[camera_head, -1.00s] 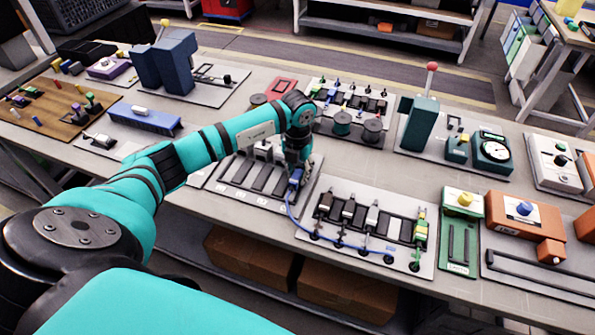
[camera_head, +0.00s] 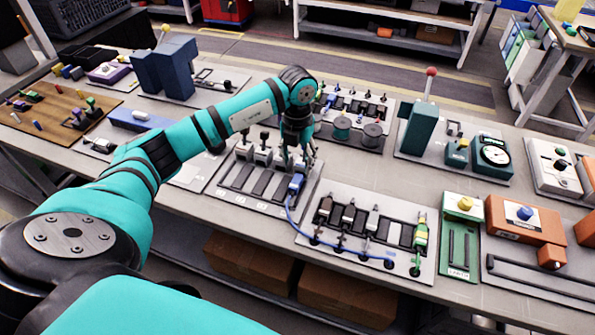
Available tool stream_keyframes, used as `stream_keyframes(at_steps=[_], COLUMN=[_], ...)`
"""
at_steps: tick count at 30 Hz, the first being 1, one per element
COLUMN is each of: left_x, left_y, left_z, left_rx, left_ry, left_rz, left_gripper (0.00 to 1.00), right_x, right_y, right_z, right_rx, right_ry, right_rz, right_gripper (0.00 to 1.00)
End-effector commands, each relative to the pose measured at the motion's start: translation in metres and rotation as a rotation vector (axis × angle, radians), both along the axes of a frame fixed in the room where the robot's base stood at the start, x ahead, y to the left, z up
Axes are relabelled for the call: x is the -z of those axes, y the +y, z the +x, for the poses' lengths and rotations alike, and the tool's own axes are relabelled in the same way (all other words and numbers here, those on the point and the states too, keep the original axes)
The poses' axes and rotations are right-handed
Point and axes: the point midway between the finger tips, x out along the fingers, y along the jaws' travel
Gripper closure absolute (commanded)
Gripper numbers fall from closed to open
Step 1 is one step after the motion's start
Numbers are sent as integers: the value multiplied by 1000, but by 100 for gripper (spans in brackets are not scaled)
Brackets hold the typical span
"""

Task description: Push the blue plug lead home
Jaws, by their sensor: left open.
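My left gripper (camera_head: 298,166) is open, pointing down just above and behind the blue plug. It looks apart from the plug, but its fingers are small and partly dark here. White and grey plugs (camera_head: 263,153) stand at the far end of the slotted panel. My right gripper is not in view.
A teal lever post (camera_head: 420,122) and a dial gauge (camera_head: 492,152) stand to the right. Dark spools (camera_head: 372,134) and a rack of coloured leads (camera_head: 350,102) lie behind my gripper. The bench's front edge is bare.

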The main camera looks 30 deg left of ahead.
Motion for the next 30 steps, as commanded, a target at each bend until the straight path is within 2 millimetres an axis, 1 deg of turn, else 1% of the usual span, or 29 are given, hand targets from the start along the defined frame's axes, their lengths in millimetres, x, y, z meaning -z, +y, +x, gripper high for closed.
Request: stream_keyframes(at_steps=[1, 3, 6, 9, 14, 30], left_x=[-11, -24, -37, -45, -50, -49], left_y=[0, 0, 0, 0, 0, 0], left_z=[1, 1, 1, 0, 0, 0], left_rx=[1, 2, 1, 0, 0, 1], left_ry=[-4, -4, -3, 0, 0, 0], left_rz=[0, 0, 0, 0, 0, 0], left_gripper=[50, 50, 50, 50, 50, 50], right_x=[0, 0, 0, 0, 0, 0], right_y=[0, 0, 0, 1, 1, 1], right_z=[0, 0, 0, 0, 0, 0], right_rx=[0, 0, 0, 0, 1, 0], right_ry=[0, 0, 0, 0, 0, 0], right_rz=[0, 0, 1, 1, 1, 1], right_gripper=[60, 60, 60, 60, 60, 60])
